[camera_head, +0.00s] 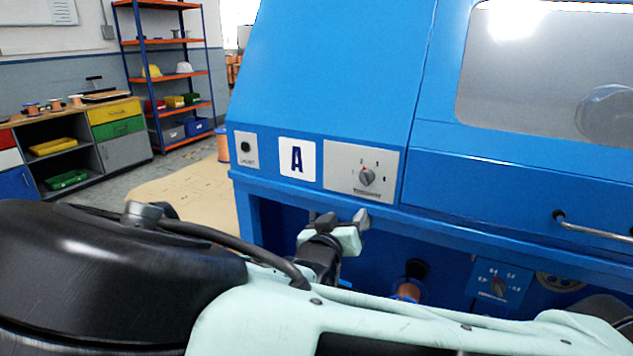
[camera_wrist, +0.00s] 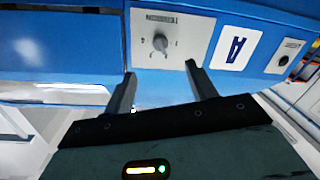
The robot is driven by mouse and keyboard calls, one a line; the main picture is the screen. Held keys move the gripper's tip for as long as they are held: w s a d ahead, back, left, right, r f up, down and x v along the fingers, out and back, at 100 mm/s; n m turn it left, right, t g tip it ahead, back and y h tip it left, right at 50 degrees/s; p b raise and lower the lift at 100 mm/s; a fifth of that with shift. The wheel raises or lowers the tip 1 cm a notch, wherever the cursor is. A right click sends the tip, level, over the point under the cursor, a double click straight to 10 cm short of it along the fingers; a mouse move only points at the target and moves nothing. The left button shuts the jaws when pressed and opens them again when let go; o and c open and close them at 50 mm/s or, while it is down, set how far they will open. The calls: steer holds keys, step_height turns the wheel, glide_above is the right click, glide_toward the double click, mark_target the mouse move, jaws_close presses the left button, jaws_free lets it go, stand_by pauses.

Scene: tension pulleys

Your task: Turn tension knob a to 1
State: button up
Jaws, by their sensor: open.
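The tension knob (camera_head: 367,177) is a small grey dial on a light plate in the blue machine's front, right of the white "A" label (camera_head: 297,159). Numbers ring it, and its red mark points up and slightly left, seemingly near the 2. In the wrist view the knob (camera_wrist: 160,43) appears upside down on its plate, just beyond the fingertips. My gripper (camera_head: 342,221) is open and empty, below the plate in the head view. In the wrist view my gripper (camera_wrist: 160,70) has its two fingers spread to either side of the knob's line, apart from it.
A plate with a dark round button (camera_head: 245,147) is left of the label. A second dial (camera_head: 498,288) and a copper-coloured spool (camera_head: 408,290) are lower on the machine. A metal handle (camera_head: 590,228) sticks out at right. Shelves (camera_head: 165,75) stand far back.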

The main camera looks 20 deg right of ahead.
glide_toward(365, 182)
steer(key=shift+h, duration=0.3)
steer(key=p+x, duration=0.1)
steer(key=x, duration=0.8)
steer(key=shift+w+d+f, duration=0.15)
steer(key=shift+w+d, duration=0.05)
steer(key=shift+w, duration=0.1)
steer(key=c, duration=1)
